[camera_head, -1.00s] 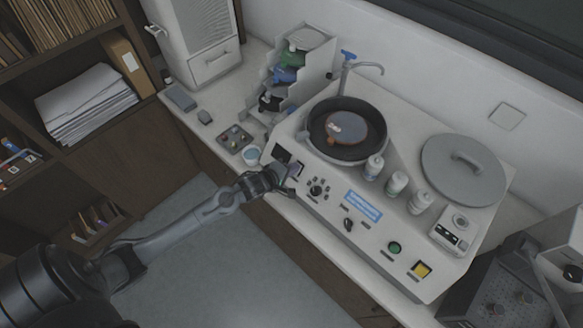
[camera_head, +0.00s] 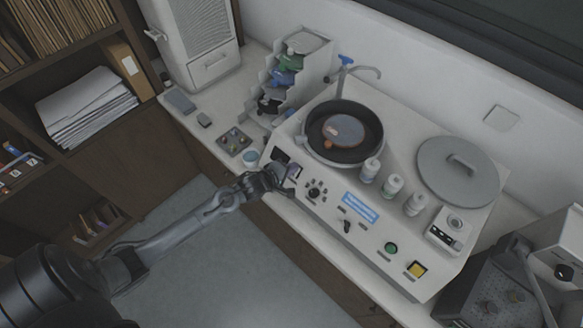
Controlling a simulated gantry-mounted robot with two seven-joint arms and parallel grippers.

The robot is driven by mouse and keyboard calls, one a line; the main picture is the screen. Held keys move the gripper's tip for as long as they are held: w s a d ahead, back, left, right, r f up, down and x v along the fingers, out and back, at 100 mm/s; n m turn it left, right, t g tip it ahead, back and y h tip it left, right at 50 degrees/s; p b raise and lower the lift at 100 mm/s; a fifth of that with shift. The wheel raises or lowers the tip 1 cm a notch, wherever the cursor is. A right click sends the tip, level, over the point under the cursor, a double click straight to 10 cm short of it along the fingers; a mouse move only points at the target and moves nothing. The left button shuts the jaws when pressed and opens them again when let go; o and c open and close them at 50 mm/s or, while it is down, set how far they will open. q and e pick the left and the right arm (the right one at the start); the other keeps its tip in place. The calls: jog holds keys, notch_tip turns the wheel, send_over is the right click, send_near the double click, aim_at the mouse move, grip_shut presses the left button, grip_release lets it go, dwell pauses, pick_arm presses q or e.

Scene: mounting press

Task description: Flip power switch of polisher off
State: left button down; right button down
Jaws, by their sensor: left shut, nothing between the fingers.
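The polisher (camera_head: 440,271) is a white machine on the counter with a sloped front panel. The panel carries a dark switch (camera_head: 281,156) at its left end, a black knob (camera_head: 313,194), a second black knob (camera_head: 347,226), a green button (camera_head: 391,248) and a yellow square button (camera_head: 416,269). My left gripper (camera_head: 290,174) is shut and empty at the panel's left end, right beside the dark switch and partly covering that area. I cannot tell whether it touches the panel, nor the switch's position. My right gripper is not in view.
The polisher's round bowl (camera_head: 315,147) holds a disc. Several white bottles (camera_head: 392,186) and a grey lid (camera_head: 431,180) are on its top. The floor (camera_head: 240,265) in front is clear.

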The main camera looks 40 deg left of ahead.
pick_arm(q)
jog(key=s+r+p, duration=0.4)
jog(key=s+r, duration=0.5)
jog(key=s, duration=0.1)
jog(key=shift+s+a+r, duration=0.15)
jog(key=shift+a+r, duration=0.1)
jog(key=shift+r, duration=0.05)
dwell(0.6)
